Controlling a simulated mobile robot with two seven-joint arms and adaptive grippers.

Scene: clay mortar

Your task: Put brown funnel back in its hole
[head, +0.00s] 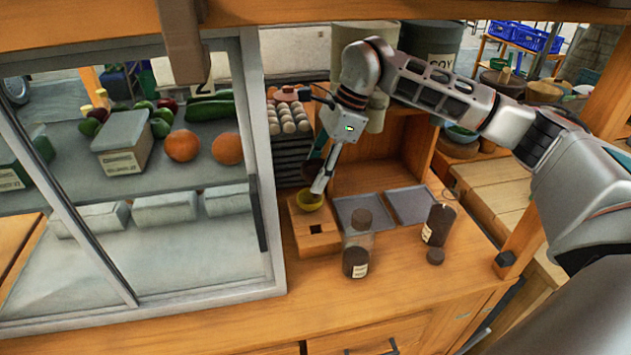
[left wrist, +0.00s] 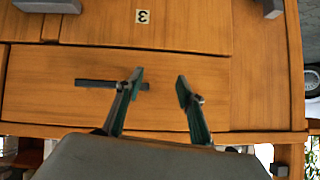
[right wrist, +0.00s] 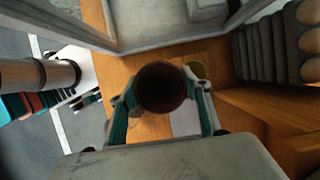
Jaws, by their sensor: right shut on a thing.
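The brown funnel (right wrist: 163,87) is held between the fingers of my right gripper (right wrist: 160,92), its dark round opening facing the right wrist camera. In the head view, my right gripper (head: 318,186) is over the back of a small wooden block (head: 318,243); the brown funnel is mostly hidden there. A dark empty square hole (head: 316,229) is in the block's front part. My left gripper (left wrist: 160,83) is open and empty, facing wooden drawer fronts.
A jar with a dark lid (head: 357,255) stands right of the block. A glass-fronted case (head: 262,190) borders the left. The front counter is clear.

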